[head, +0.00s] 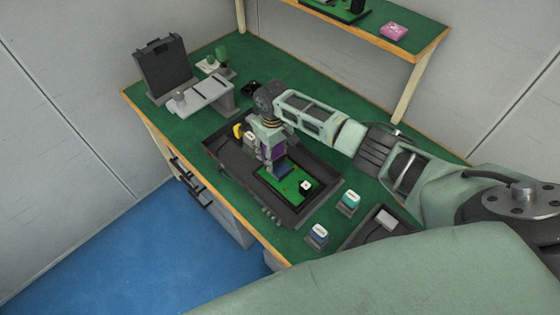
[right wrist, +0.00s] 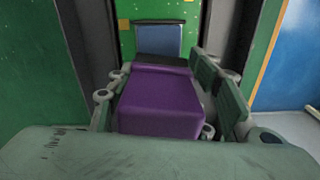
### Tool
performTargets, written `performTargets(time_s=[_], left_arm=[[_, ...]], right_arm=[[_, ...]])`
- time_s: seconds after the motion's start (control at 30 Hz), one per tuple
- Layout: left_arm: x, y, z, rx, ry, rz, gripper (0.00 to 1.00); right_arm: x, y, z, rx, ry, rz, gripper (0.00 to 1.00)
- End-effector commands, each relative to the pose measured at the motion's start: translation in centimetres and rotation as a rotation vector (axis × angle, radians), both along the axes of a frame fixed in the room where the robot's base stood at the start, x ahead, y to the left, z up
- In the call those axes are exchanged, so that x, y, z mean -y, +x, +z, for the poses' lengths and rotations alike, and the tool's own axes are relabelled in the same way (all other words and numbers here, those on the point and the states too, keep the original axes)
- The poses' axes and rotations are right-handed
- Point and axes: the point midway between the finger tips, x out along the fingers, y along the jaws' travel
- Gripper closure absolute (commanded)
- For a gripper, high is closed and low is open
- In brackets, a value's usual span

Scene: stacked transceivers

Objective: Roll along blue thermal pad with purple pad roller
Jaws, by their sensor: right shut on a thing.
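The purple pad roller (right wrist: 160,102) is between the fingers of my right gripper (right wrist: 168,105), which is shut on it. In the head view the purple roller (head: 277,150) shows in the right gripper (head: 272,158) above the dark tray. The blue thermal pad (right wrist: 158,40) lies on the green board just beyond the roller's dark front end. In the head view the blue pad (head: 283,168) is partly hidden by the gripper. I cannot tell whether the roller touches the pad. My left gripper is not in view.
The green board (head: 270,184) sits in a dark tray (head: 293,217). A yellow item (head: 238,131) lies at the tray's far left. A grey stand (head: 205,95) and black case (head: 165,68) are at the back left.

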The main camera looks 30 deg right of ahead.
Motion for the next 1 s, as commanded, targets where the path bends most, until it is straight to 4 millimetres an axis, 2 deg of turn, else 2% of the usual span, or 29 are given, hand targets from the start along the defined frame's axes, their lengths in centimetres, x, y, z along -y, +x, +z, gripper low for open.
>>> performTargets(time_s=[0.43,0.7,0.9,1.0], left_arm=[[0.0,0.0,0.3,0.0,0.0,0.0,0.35],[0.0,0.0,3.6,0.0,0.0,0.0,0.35],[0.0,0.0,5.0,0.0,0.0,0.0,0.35],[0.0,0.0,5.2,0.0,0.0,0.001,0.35]], right_arm=[[-0.1,0.3,0.6,0.003,0.002,0.0,1.0],[-0.1,0.3,3.7,0.003,0.002,0.0,1.0],[-0.1,0.3,5.8,0.003,0.003,0.001,1.0],[-0.1,0.2,6.2,0.001,0.001,0.0,1.0]])
